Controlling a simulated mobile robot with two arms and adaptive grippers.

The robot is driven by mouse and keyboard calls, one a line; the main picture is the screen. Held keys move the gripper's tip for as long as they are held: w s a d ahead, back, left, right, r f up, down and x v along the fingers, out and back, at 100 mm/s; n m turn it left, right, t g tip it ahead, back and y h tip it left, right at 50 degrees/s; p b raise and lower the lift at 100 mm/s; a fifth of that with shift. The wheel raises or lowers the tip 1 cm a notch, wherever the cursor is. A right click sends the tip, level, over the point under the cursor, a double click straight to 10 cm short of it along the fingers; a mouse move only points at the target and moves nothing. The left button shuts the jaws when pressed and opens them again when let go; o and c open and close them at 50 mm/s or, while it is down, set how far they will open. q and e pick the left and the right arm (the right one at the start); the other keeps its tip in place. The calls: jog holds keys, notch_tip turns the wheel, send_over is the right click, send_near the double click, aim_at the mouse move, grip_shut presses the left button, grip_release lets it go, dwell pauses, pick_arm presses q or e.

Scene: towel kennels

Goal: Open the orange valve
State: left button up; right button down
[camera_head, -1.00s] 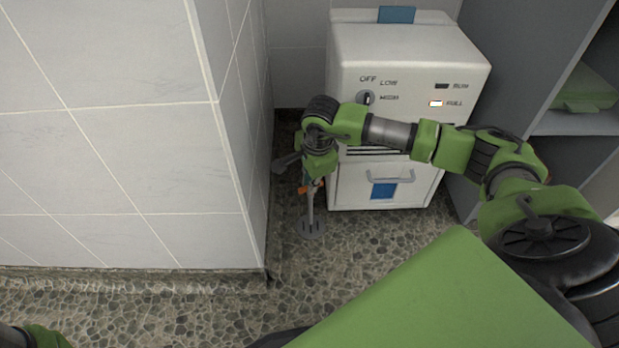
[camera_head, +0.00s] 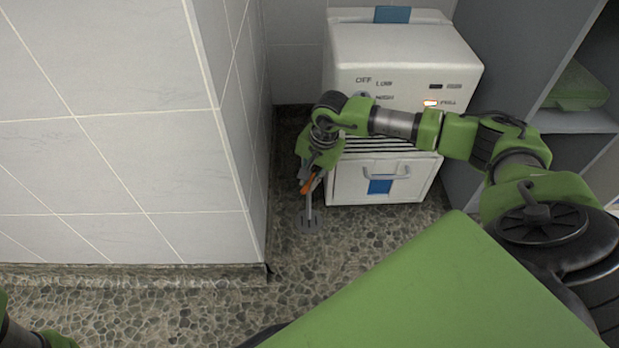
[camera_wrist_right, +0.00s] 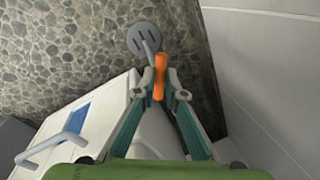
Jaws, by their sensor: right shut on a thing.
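The orange valve handle (camera_head: 307,185) sits on a grey upright pipe that rises from a round slotted drain plate (camera_head: 309,221) on the floor, between the tiled wall and the white machine. My right gripper (camera_head: 311,177) reaches down onto the handle from above. In the right wrist view the orange handle (camera_wrist_right: 160,76) lies between the two fingertips of my right gripper (camera_wrist_right: 160,90), which is shut on it. The handle looks roughly in line with the pipe there. The gripper partly hides the valve body. Only a bit of my left arm shows at the lower left; its gripper is out of view.
The white machine (camera_head: 400,60) with a dial and a blue-marked drawer stands right behind the valve. The tiled wall corner (camera_head: 225,150) is close on the left. A grey shelf (camera_head: 575,122) holding a green folded cloth (camera_head: 577,88) is at the right. Pebbled floor lies in front.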

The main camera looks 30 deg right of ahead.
dwell(0.4)
jog(key=c, duration=2.1)
grip_release()
notch_tip(320, 180, up, 12)
jog(key=s+d, duration=0.1)
jog(key=s, duration=0.1)
